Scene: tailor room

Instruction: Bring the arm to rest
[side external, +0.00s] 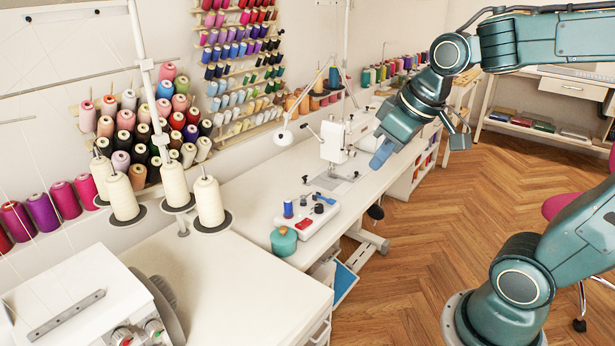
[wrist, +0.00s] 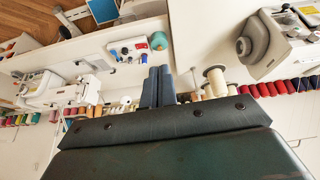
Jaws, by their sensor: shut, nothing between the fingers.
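My gripper (side external: 381,154) hangs at the end of my arm in the side external view, above the far part of the white sewing table (side external: 255,205), just right of the white sewing machine (side external: 340,140). Its fingers point down and to the left and are apart from the machine and the table. In the wrist view the two dark fingers (wrist: 158,84) stand side by side, shut, with nothing between them.
Cream thread cones (side external: 174,184) stand at the left near a second machine (side external: 85,310). Thread racks line the wall. Wooden floor (side external: 440,225) is open on the right.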

